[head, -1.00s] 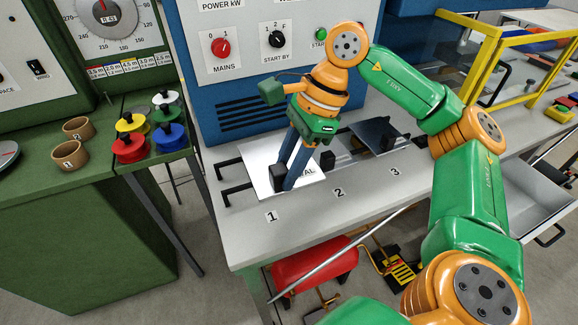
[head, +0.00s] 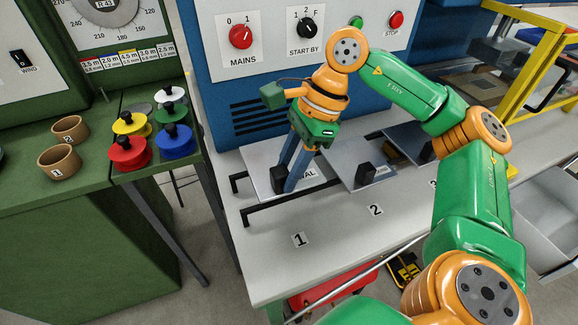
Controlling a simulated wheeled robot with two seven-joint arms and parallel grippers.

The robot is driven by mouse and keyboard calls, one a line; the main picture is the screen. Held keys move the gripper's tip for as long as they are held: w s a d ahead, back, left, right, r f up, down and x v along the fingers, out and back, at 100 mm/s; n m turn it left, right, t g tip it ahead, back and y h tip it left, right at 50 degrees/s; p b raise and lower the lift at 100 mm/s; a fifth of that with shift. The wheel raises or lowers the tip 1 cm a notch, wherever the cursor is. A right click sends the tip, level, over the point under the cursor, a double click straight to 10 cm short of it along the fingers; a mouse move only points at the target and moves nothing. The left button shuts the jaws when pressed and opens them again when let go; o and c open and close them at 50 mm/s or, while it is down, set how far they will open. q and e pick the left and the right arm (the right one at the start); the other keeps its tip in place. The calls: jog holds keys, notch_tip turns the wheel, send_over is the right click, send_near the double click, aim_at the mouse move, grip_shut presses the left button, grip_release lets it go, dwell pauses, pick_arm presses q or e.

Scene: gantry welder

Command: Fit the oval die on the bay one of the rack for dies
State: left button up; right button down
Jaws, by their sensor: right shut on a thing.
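The oval die is a pale flat plate (head: 262,164) with a black knob and a partly hidden label ending in "AL". My right gripper (head: 287,182) comes down from above and is shut on its knob. The rack for dies has black rails (head: 262,213) on the grey bench. Bay one, by the number 1 label (head: 300,240), has its rail ends showing left of and in front of the die. The die overlaps the rear part of these rails from my viewpoint; I cannot tell whether it touches them. My left gripper is not in view.
A second plate with a black knob (head: 365,174) sits close right of the oval die, behind the number 2 label (head: 375,210). Another plate (head: 410,137) lies beyond it. The blue welder cabinet (head: 240,70) stands close behind. Colored knobbed pieces (head: 128,152) sit on the green bench.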

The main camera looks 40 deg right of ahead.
jog(key=shift+s+r, duration=0.2)
jog(key=shift+s, duration=0.15)
jog(key=shift+w+a+f, duration=0.1)
jog(key=shift+w, duration=0.1)
dwell(0.4)
notch_tip(320, 180, down, 6)
jog(key=b, duration=0.6)
jog(key=shift+f, duration=0.2)
jog(key=shift+c, duration=2.2)
grip_release()
jog(key=shift+s+r, duration=0.1)
jog(key=shift+s, duration=0.05)
